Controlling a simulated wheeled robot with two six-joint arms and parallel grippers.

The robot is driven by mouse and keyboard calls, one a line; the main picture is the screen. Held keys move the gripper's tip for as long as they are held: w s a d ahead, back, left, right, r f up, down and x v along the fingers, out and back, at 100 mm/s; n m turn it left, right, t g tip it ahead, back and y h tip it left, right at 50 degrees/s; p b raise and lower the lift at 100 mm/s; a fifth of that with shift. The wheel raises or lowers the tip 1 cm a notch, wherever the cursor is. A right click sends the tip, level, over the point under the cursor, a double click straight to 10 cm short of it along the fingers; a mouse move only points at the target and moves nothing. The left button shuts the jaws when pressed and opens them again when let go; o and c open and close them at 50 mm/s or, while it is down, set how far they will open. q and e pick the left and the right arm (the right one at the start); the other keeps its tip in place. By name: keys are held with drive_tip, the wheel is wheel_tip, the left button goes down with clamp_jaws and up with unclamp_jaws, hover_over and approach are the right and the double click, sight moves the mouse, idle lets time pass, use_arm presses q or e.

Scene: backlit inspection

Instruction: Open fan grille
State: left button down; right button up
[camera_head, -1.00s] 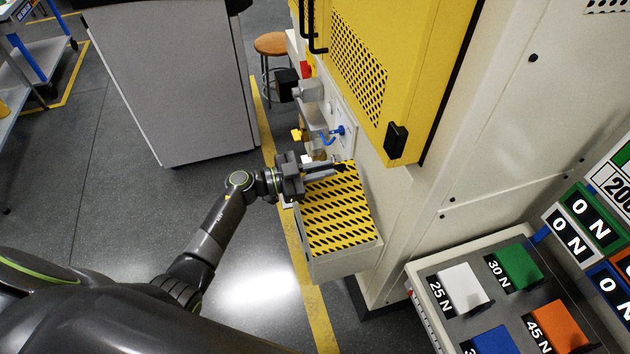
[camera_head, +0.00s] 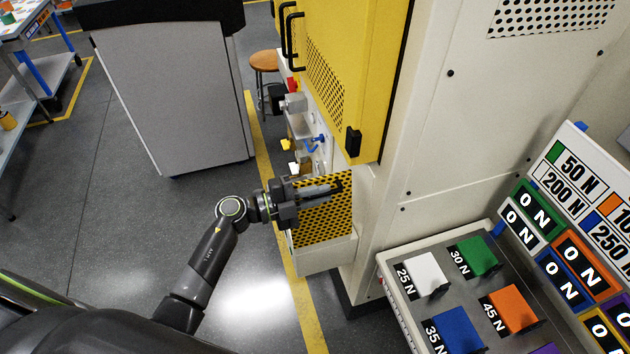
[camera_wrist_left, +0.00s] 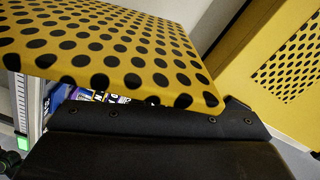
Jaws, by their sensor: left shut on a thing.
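The fan grille (camera_head: 328,222) is a yellow panel with black round holes, on a pale box (camera_head: 325,258) low on the machine's side. In the left wrist view the grille (camera_wrist_left: 110,45) slants across the top, its lower edge close to the black gripper. My left gripper (camera_head: 335,187) lies across the upper part of the grille and is shut on it. The fingers hide part of the panel. The exact grip point is hard to see. My right gripper is not in view.
A yellow machine door (camera_head: 335,75) with black handles stands above the box. A blue-handled valve (camera_head: 318,140) sits behind the gripper. A panel of colored blocks (camera_head: 450,290) is at the lower right. Grey floor (camera_head: 110,230) at the left is clear.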

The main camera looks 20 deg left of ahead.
use_arm(q)
drive_tip(key=s+d+m, duration=0.1)
drive_tip(key=s, duration=0.1)
drive_tip(key=shift+s+d+f+m, duration=0.15)
drive_tip(key=shift+s+d+m, duration=0.25)
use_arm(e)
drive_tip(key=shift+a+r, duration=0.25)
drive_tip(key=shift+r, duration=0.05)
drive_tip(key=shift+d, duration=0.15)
use_arm(q)
drive_tip(key=c, duration=1.5)
unclamp_jaws()
drive_tip(key=shift+a, duration=0.1)
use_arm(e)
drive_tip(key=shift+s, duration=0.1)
